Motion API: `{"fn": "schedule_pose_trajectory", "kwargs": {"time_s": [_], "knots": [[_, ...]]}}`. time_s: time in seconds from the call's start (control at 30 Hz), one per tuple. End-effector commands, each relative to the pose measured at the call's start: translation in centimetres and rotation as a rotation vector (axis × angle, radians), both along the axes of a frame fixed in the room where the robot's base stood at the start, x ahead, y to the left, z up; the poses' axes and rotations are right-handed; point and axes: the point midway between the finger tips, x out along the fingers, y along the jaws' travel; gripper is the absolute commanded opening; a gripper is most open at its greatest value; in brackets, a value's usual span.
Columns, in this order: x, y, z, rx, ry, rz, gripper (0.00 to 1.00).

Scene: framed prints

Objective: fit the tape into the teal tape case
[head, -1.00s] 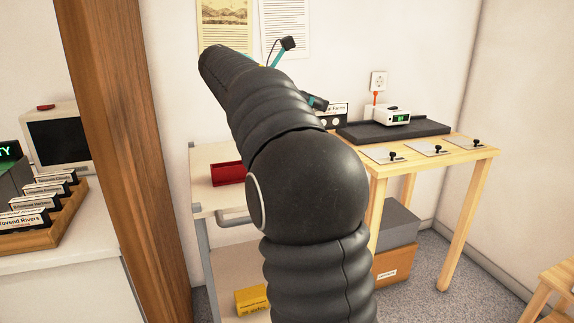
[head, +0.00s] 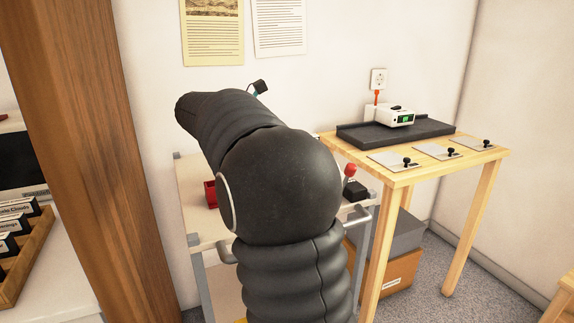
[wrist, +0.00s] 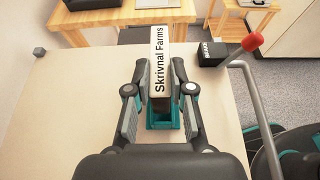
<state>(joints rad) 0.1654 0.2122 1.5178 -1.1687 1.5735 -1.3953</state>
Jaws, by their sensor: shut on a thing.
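In the wrist view my gripper (wrist: 160,95) is shut on the tape (wrist: 160,62), a slim block whose pale label reads "Skrivnal Farms". The tape points away from my palm. A teal, open-topped shape that looks like the tape case (wrist: 163,122) shows between my fingers, under the near end of the tape. I cannot tell whether the tape is inside it or above it. In the head view my arm hides the gripper, the tape and the teal case.
The cart top (wrist: 80,110) is mostly clear. A red-knobbed lever (head: 349,170) stands by a black block (head: 356,191) at its right side. A red case (head: 211,194) lies at the left. A wooden table (head: 440,165) stands right, a wooden post (head: 85,150) left.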

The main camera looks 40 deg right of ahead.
Motion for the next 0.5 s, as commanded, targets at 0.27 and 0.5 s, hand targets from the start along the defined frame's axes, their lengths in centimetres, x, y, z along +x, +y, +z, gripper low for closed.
{"fn": "schedule_pose_trajectory", "kwargs": {"time_s": [0.27,0.5], "knots": [[0.1,0.1,-2.3,0.001,0.002,0.003,0.0],[0.1,0.2,-5.5,0.005,0.004,0.003,0.0]]}}
